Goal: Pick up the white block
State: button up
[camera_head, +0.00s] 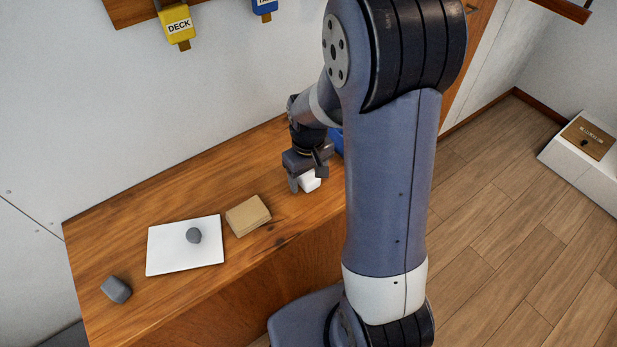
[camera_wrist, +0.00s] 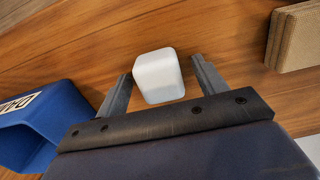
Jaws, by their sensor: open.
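The white block (camera_head: 309,183) is on the wooden counter (camera_head: 200,183), partly hidden behind my gripper in the head view. My gripper (camera_head: 308,181) is low over the counter at the block. In the wrist view the white block (camera_wrist: 158,76) lies between the two fingers of my gripper (camera_wrist: 160,80), which are open. The left finger is close to the block's left side, and a small gap shows at the right finger. I cannot tell if either finger touches the block.
A tan block (camera_head: 248,215) stands left of my gripper. A white board (camera_head: 185,246) with a grey stone (camera_head: 194,235) on it lies farther left, and a grey block (camera_head: 116,289) sits near the left end. A blue container (camera_wrist: 40,122) is close by my gripper's left side in the wrist view.

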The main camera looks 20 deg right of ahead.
jog(key=c, duration=1.1)
